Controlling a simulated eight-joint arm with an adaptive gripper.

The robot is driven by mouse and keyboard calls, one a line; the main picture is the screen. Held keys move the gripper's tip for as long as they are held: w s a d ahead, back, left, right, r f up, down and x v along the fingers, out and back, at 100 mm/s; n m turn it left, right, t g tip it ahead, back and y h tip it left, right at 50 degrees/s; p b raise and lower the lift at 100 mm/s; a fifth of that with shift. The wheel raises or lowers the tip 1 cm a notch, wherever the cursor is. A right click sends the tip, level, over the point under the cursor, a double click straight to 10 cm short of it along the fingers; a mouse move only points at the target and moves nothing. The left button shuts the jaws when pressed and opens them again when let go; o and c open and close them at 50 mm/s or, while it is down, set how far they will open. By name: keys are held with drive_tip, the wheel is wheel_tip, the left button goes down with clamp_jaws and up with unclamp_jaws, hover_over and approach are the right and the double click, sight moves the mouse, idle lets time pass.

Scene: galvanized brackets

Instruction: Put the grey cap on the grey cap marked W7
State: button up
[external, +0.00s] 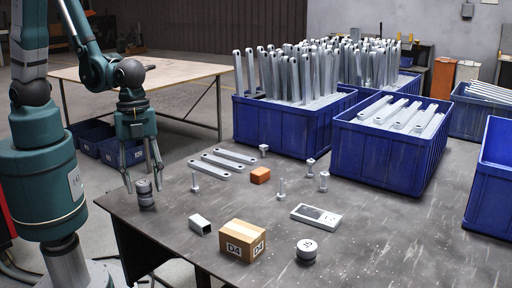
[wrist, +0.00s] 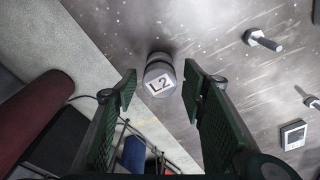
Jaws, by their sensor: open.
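A dark grey cap (external: 146,194) stands upright near the table's left edge in the external view. In the wrist view the cap (wrist: 159,78) carries a pale label that seems to read L2. My gripper (external: 144,184) is open above this cap, one finger on each side. In the wrist view my gripper (wrist: 160,82) shows the cap between its fingertips, with gaps on both sides. A second grey cap (external: 306,255) stands at the table's front, well to the right. Its pale top bears dark characters that I cannot read surely.
A cardboard box (external: 238,241) marked D4 and a square metal tube (external: 200,225) stand between the caps. Bolts, an orange block (external: 260,175), flat bars and a grey device (external: 316,215) lie around. Blue crates (external: 386,150) of brackets fill the back.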

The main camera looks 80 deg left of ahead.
sight(143, 180)
wheel_tip(143, 180, up, 12)
drive_tip(key=a+p, duration=0.1)
drive_tip(key=p, duration=0.2)
drive_tip(key=shift+s+a+f, duration=0.15)
drive_tip(key=shift+s+a, duration=0.05)
drive_tip(key=shift+a, duration=0.05)
idle(0.3)
idle(0.6)
drive_tip(key=a+r+n+t, duration=0.2)
drive_tip(key=a+r+n, duration=0.3)
drive_tip(key=a, duration=0.4)
drive_tip(key=a+r+n+t+y, duration=0.1)
drive_tip(key=a+r+n+t, duration=0.1)
drive_tip(key=a+r+n, duration=0.3)
drive_tip(key=a+r+n+t, duration=0.2)
drive_tip(key=a+r+n, duration=0.3)
drive_tip(key=a, duration=0.8)
wheel_tip(143, 180, up, 4)
drive_tip(key=shift+s+f+t, duration=0.25)
drive_tip(key=shift+s+t, duration=0.1)
drive_tip(key=shift+t, duration=0.05)
